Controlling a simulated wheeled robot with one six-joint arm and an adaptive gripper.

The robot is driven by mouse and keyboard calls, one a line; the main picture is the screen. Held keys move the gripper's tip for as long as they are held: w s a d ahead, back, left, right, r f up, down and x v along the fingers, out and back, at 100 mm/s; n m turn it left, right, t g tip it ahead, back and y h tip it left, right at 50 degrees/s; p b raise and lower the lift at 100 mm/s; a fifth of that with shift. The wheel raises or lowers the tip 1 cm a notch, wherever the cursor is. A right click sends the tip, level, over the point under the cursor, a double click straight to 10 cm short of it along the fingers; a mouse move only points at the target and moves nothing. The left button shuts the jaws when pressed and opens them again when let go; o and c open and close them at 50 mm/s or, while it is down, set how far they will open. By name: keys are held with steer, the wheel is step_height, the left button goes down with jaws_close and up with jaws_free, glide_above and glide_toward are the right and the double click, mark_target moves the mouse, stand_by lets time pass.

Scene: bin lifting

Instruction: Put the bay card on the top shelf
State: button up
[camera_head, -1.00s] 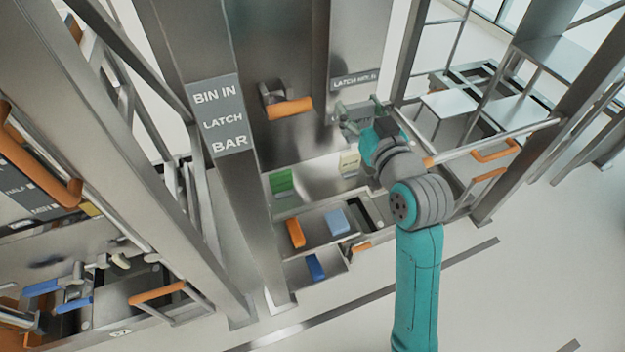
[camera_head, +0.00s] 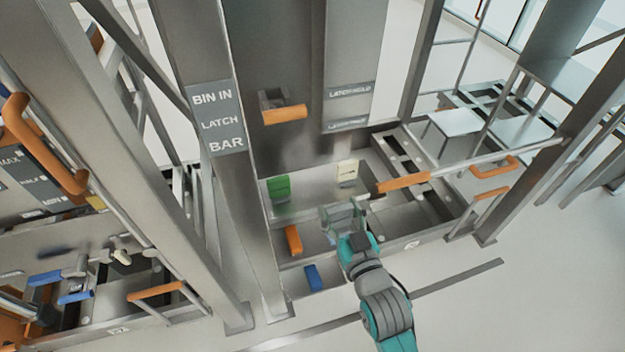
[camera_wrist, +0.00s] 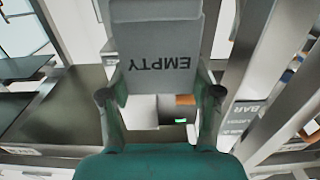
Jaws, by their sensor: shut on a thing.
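My gripper (camera_head: 345,217) is shut on a grey card (camera_wrist: 157,38) that reads EMPTY, upside down in the wrist view. I take this to be the bay card. In the wrist view the gripper's two fingers (camera_wrist: 160,96) stand on either side of the card's near edge. In the head view the gripper is above the open bin bay, in front of the compartments; the card is small and hard to make out there. I cannot tell which surface is the top shelf.
Green (camera_head: 279,187) and cream (camera_head: 347,171) cards stand at the back of the bay. An orange block (camera_head: 293,240) and a blue block (camera_head: 314,277) lie in compartments. An orange-gripped bar (camera_head: 403,183) extends close to my gripper. Steel posts (camera_head: 222,170) stand left.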

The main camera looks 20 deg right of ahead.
steer(key=w, duration=1.7)
steer(key=shift+w+f, duration=0.15)
steer(key=shift+f, duration=0.9)
steer(key=shift+w+f, duration=0.2)
steer(key=shift+f, duration=0.8)
steer(key=shift+w+f, duration=0.15)
steer(key=shift+f, duration=0.9)
steer(key=shift+w+f, duration=0.2)
steer(key=shift+f, duration=0.15)
steer(key=shift+f, duration=0.1)
steer(key=o, duration=1.2)
steer(key=shift+c, duration=0.2)
